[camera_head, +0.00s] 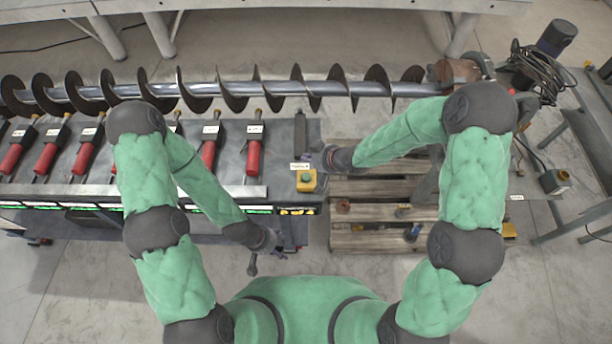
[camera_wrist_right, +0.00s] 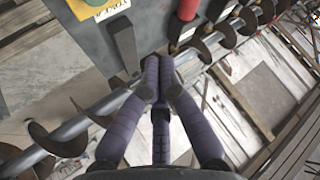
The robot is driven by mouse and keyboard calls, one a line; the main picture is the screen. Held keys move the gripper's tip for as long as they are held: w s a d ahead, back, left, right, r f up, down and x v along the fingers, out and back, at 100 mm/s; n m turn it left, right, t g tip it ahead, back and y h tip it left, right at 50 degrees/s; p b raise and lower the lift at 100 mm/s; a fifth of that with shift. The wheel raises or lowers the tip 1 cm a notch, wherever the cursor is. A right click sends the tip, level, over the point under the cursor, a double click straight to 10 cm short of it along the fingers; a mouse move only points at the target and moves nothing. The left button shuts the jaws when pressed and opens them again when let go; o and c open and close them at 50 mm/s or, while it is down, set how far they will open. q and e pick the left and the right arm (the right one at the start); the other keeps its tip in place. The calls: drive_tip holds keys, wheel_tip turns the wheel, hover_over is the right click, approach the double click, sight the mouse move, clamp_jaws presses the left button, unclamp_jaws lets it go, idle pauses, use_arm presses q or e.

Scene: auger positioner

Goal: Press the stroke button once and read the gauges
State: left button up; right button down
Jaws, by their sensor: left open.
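The stroke button is a green cap on a yellow box (camera_head: 307,180), on the right end of the bench with a white label (camera_head: 300,166) behind it. The box's yellow edge (camera_wrist_right: 85,8) shows at the top left in the right wrist view. My right gripper (camera_head: 328,157) is just behind and right of the box, apart from it; its fingers (camera_wrist_right: 158,65) are together with nothing visible between them. My left gripper (camera_head: 266,258) is open and empty, in front of the bench. Small green-lit displays (camera_head: 258,209), possibly the gauges, line the bench's front edge; their readings are too small to tell.
A long steel auger (camera_head: 230,92) spans the back. Several red cylinders (camera_head: 254,152) with white labels lie on the dark bench (camera_head: 282,135). A wooden pallet (camera_head: 380,188) is to the right, under my right arm. Bare floor lies in front of the bench.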

drive_tip(key=b, duration=0.7)
hover_over(308, 178)
wheel_tip(308, 178, down, 7)
drive_tip(key=shift+f, duration=0.2)
drive_tip(key=shift+f+b, duration=0.3)
drive_tip(key=shift+f, duration=0.4)
idle(0.4)
drive_tip(key=shift+f, duration=0.4)
drive_tip(key=shift+f+b, duration=0.5)
drive_tip(key=shift+b, duration=0.15)
idle(0.6)
idle(0.4)
drive_tip(key=shift+r+p, duration=0.9)
drive_tip(key=shift+r, duration=0.05)
